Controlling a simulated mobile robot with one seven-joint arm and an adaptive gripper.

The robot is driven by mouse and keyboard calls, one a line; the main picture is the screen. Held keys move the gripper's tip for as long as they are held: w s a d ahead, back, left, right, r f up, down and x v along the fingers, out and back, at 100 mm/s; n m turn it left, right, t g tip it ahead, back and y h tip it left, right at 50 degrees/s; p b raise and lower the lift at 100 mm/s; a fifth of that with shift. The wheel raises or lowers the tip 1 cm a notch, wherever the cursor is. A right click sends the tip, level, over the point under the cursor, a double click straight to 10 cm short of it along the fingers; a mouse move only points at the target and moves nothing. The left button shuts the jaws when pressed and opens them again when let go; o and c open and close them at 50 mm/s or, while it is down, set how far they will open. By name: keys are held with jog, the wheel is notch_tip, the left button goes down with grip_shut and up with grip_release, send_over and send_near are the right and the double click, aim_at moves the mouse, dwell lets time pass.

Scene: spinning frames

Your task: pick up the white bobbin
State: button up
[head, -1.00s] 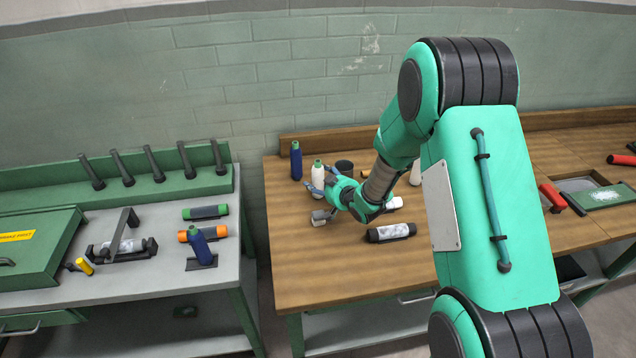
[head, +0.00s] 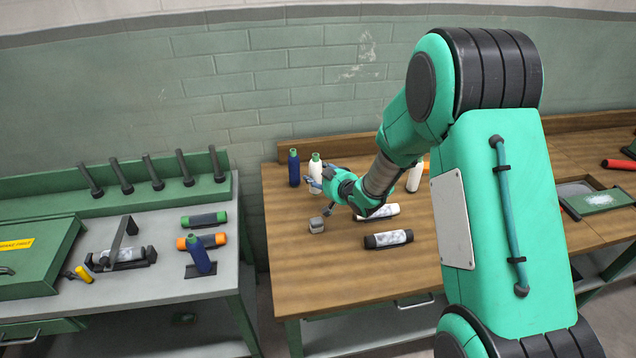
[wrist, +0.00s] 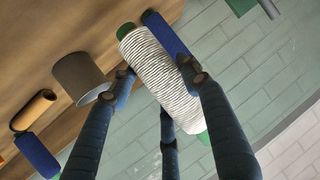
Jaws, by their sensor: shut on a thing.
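The white bobbin (head: 315,165) has green ends and shows partly above my gripper (head: 322,184) at the back left of the wooden bench. In the wrist view the white bobbin (wrist: 160,75) is wound with ribbed white thread. The fingers of my gripper (wrist: 158,82) are shut on it from both sides. In the head view its lower part is largely hidden by the fingers, and it appears raised a little above the bench.
A blue bobbin (head: 294,168) stands just left of the held one. A grey cup (wrist: 80,76) is close by in the wrist view. The bench's front left is clear.

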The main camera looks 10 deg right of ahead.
aim_at(321, 166)
jog(key=shift+r+p, duration=0.45)
jog(key=shift+r, duration=1.8)
jog(key=shift+d, duration=0.1)
jog(key=s+d+r+m+h+p, duration=0.15)
jog(key=s+d, duration=0.25)
jog(key=d, duration=0.6)
jog(key=s+d+m+h, duration=0.2)
jog(key=s+d, duration=0.2)
jog(key=d, duration=0.7)
jog(key=s+d+r+m+h+p, duration=0.15)
jog(key=s+d, duration=0.25)
jog(key=d, duration=0.6)
jog(key=s+d+r+m+g+h+p, duration=0.1)
jog(key=s+d+m+h, duration=0.4)
jog(key=s+d, duration=1.7)
jog(key=shift+s+d+r+h+p, duration=0.15)
jog(key=shift+s+r+h+p, duration=0.55)
jog(key=shift+s, duration=0.35)
jog(key=shift+w+d+f, duration=0.1)
jog(key=shift+w, duration=0.05)
jog(key=w+d+f+b, duration=0.1)
jog(key=w+d, duration=1)
jog(key=shift+d+f, duration=0.2)
jog(key=shift+f, duration=0.05)
